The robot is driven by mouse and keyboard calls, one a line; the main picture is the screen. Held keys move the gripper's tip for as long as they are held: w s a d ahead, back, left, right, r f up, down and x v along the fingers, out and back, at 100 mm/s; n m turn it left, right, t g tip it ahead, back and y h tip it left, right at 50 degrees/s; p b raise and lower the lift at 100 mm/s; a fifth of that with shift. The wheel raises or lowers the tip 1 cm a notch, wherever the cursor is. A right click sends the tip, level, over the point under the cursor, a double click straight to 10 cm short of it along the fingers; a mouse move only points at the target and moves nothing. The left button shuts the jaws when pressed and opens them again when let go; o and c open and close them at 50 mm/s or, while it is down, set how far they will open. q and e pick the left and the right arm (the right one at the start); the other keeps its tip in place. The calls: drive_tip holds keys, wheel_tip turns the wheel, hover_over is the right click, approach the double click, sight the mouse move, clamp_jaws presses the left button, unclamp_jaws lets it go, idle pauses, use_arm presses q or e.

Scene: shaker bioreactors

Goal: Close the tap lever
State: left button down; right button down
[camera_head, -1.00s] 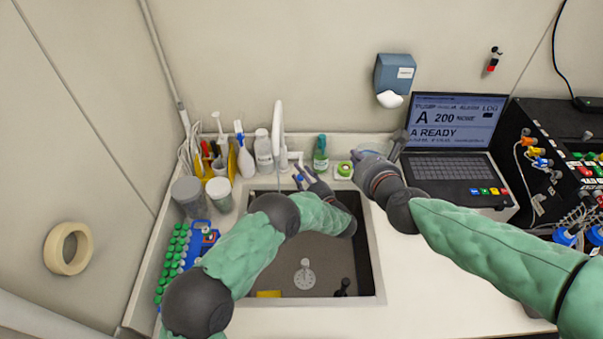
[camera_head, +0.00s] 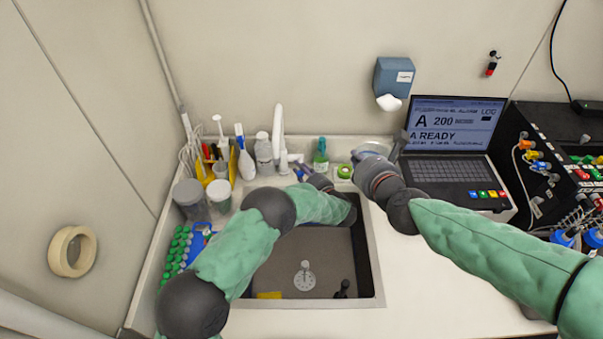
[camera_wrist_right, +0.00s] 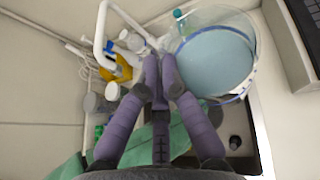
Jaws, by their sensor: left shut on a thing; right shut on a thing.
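The white tap (camera_head: 278,128) stands at the sink's back edge, its spout upright and curved at the top. Its short lever (camera_head: 294,157) points right from the base; the tap also shows in the right wrist view (camera_wrist_right: 100,32). My left gripper (camera_head: 300,168) is at the lever's end and shut on it; its fingertips are small and partly hidden. My right gripper (camera_head: 360,156) is shut on the rim of a clear round vessel (camera_wrist_right: 246,40) with pale blue contents, right of the tap; in the wrist view its fingers (camera_wrist_right: 160,62) meet at the vessel's left side.
The sink (camera_head: 376,285) lies below my left arm. Bottles (camera_head: 264,152), a green-capped bottle (camera_head: 321,158) and green tape (camera_head: 345,171) line the back. A tube rack (camera_head: 196,246) stands left. A laptop (camera_head: 455,140) stands right. The front right counter is clear.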

use_arm(q)
drive_tip(key=shift+w+r, duration=0.15)
drive_tip(key=shift+r, duration=0.05)
drive_tip(key=c, duration=1.1)
unclamp_jaws()
drive_tip(key=v, duration=1.2)
drive_tip(key=shift+r, duration=0.1)
